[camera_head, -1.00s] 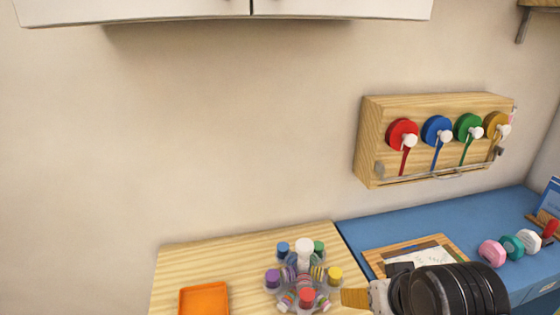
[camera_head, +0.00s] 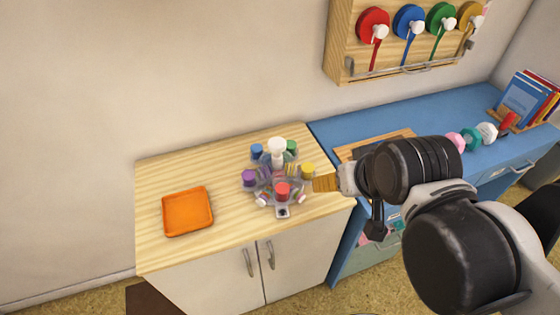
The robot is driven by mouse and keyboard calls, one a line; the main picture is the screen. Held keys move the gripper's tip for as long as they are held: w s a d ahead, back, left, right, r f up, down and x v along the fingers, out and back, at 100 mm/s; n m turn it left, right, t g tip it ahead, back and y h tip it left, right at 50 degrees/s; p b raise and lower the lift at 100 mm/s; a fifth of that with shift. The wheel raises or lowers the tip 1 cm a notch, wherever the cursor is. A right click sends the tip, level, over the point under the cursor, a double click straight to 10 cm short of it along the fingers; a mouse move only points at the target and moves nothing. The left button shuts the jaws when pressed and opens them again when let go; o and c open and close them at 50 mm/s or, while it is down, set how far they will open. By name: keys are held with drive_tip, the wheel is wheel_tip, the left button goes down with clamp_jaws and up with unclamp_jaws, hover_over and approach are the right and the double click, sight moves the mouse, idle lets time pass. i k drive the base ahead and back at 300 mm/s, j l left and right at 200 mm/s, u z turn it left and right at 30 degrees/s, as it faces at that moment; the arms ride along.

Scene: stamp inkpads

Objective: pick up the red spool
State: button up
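The red spool (camera_head: 373,23) is a round red disc with a white knob and a red ribbon hanging down. It is at the left end of a row of spools on the wooden wall rack (camera_head: 340,40), in the upper right of the head view. My gripper (camera_head: 325,183) is far below it, over the right part of the wooden cabinet top, beside the stamp carousel. Only a small tan end piece shows past my arm's pale wrist. The fingers cannot be made out, nor whether anything is held.
Blue (camera_head: 408,21), green (camera_head: 440,17) and yellow (camera_head: 470,14) spools hang beside it. A carousel (camera_head: 277,150) with coloured caps and an orange tray (camera_head: 187,211) stand on the wooden top (camera_head: 150,180). The blue counter (camera_head: 440,112) holds a board, several coloured rollers and books.

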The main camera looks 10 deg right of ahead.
sight(282, 190)
drive_tip(key=k+j, duration=0.1)
drive_tip(key=j, duration=0.4)
drive_tip(key=k+j+u, duration=0.1)
drive_tip(key=j, duration=0.35)
drive_tip(key=k+j, duration=0.1)
drive_tip(key=j, duration=0.4)
drive_tip(key=k+j+u, duration=0.1)
drive_tip(key=j, duration=0.4)
